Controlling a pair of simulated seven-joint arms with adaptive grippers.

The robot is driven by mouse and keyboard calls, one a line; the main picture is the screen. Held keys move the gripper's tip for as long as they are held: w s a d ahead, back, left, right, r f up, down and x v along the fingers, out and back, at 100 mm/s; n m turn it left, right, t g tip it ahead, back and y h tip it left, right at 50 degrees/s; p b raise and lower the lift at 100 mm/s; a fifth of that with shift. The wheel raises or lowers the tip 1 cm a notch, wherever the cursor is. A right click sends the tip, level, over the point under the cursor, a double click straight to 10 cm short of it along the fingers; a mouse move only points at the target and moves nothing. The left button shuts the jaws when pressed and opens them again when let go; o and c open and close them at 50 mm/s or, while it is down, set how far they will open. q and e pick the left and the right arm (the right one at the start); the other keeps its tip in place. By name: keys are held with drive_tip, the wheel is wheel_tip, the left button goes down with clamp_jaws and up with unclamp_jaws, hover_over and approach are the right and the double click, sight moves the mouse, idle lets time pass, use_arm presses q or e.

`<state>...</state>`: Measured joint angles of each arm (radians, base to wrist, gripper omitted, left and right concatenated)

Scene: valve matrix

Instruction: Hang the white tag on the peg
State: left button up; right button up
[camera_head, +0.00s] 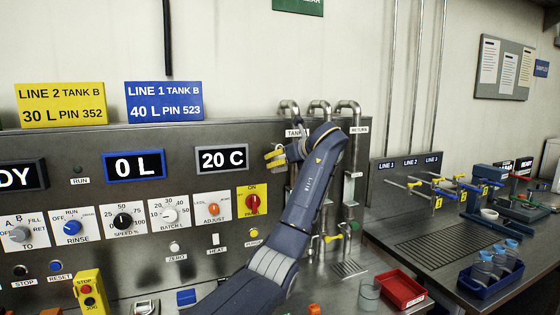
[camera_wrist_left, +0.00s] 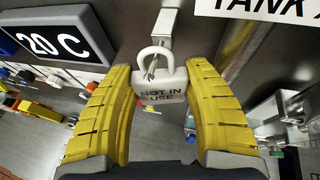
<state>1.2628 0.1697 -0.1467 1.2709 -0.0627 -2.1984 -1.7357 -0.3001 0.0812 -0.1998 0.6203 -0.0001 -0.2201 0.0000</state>
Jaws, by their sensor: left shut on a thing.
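My left gripper (camera_head: 275,158) is raised in front of the steel panel, just right of the "20 C" display. In the left wrist view its yellow fingers (camera_wrist_left: 163,95) are shut on the white tag (camera_wrist_left: 161,92), a padlock-shaped piece reading "NOT IN USE". The tag's loop (camera_wrist_left: 153,52) points up, towards the panel. A grey metal peg (camera_wrist_left: 166,24) on the panel shows just beyond the loop. I cannot tell whether the loop is around the peg or only in front of it. In the head view the gripper and arm hide the peg. My right gripper is in neither view.
The "20 C" display (camera_head: 222,159) is close left of the gripper. Upright pipes (camera_head: 349,150) and a "TANK A" label (camera_wrist_left: 255,8) are close right. Below are a red tray (camera_head: 402,289) and a grey cup (camera_head: 369,294). A side bench with valves (camera_head: 437,190) stands right.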

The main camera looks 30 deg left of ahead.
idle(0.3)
use_arm(q)
drive_tip(key=o, duration=1)
